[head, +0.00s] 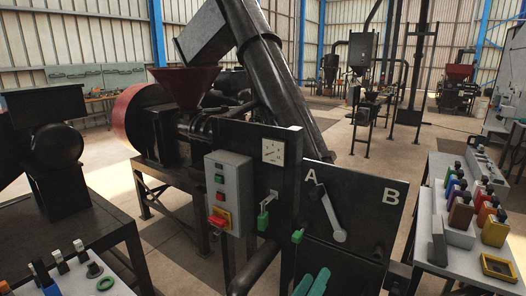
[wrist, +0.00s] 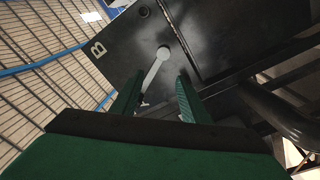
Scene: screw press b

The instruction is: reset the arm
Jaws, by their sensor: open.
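My gripper shows its two teal fingers (head: 314,279) at the bottom edge of the head view, in front of the lower black panel. The wrist view shows the same fingers (wrist: 160,80) apart, with nothing clasped between them. The pale grey lever (head: 332,215) stands on the black panel (head: 365,215) between the letters A and B, its round end low and to the right. In the wrist view the lever (wrist: 156,68) appears beyond the gap between the fingers. Its near end shows close to the left finger, and I cannot tell how far apart they are.
The grey control box (head: 229,192) with a red switch and the small green handles (head: 263,220) are left of the panel. A dark pipe (wrist: 280,110) passes right of the fingers in the wrist view. A table with coloured bottles (head: 461,214) stands at right.

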